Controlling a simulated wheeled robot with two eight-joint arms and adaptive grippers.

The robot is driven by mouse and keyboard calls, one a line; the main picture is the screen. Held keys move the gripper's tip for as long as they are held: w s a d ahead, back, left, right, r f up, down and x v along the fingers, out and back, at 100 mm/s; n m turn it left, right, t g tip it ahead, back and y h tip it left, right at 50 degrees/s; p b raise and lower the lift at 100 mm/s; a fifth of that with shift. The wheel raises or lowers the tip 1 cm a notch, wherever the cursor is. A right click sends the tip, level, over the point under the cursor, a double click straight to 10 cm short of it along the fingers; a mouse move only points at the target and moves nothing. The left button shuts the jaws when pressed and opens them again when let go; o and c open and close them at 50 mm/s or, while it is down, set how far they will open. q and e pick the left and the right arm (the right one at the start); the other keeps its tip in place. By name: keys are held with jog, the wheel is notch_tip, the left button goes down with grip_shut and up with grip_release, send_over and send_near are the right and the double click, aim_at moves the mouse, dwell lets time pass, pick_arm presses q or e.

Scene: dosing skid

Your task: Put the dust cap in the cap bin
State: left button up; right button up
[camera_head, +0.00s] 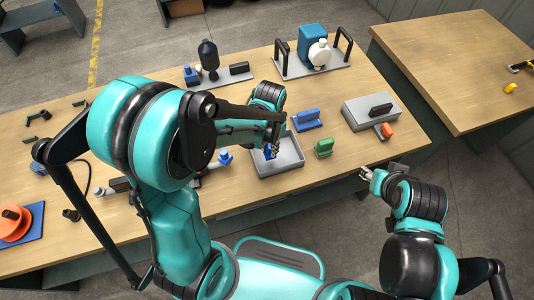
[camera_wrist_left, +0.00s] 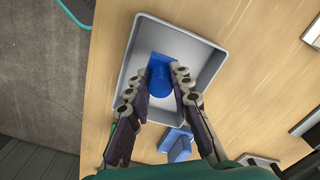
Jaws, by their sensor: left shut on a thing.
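The blue dust cap (camera_wrist_left: 159,78), with a square plate and a round part, is between the fingers of my left gripper (camera_wrist_left: 157,88). The grey open tray, which looks like the cap bin (camera_head: 281,168), is under it; its floor (camera_wrist_left: 203,60) shows around the cap in the left wrist view. In the head view my left gripper (camera_head: 273,148) points down into the tray, shut on the cap (camera_head: 269,153), which is partly hidden. I cannot tell whether the cap touches the floor. My right gripper (camera_head: 369,175) is off the table's front edge, apart from the tray; its fingers are too small to judge.
A blue block with a handle (camera_head: 306,120) and a green block (camera_head: 323,148) stand right of the tray. A grey box (camera_head: 366,113) and an orange part (camera_head: 385,130) are farther right. A pump unit (camera_head: 313,52) stands behind. A second table (camera_head: 455,65) is at the right.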

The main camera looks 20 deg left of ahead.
aim_at(266, 152)
pick_arm(q)
jog(key=shift+w+a+f, duration=0.55)
jog(key=shift+a, duration=0.1)
jog(key=shift+f+b, duration=0.2)
jog(key=shift+b, duration=0.1)
notch_tip(266, 152, down, 4)
jog(key=shift+r+b, duration=0.15)
jog(key=shift+b, duration=0.8)
jog(key=o, duration=1)
jog(key=shift+c, duration=0.2)
